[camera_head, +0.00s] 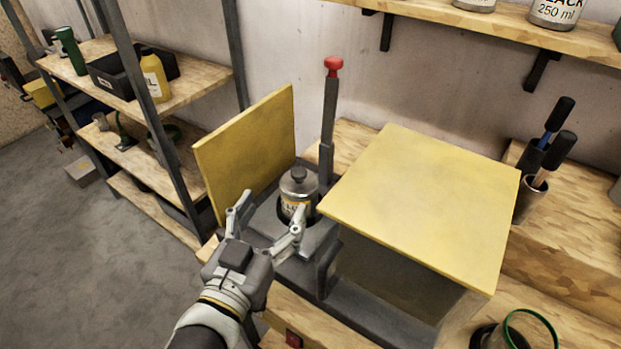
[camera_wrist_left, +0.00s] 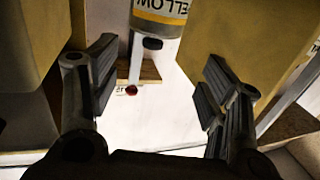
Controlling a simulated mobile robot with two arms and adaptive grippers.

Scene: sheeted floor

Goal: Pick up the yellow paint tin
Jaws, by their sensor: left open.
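The yellow paint tin (camera_head: 299,186) is a small metal tin with a dark knob on its lid and a yellow band on its label. It stands upright on a dark machine base (camera_head: 265,222) between two yellow panels. In the left wrist view the tin (camera_wrist_left: 160,18) is at the top centre, cut off by the edge, with "YELLOW" partly readable. My left gripper (camera_head: 268,215) is open in front of the tin, its right finger overlapping the tin's lower side in the head view. In the wrist view the space between its fingertips (camera_wrist_left: 158,82) is empty. My right gripper is not in view.
A yellow panel (camera_head: 246,150) stands left of the tin and another yellow panel (camera_head: 425,200) lies to the right. A post with a red knob (camera_head: 333,66) rises behind the tin. A shelf rack (camera_head: 120,75) is at left; brushes in holders (camera_head: 540,165) are at right.

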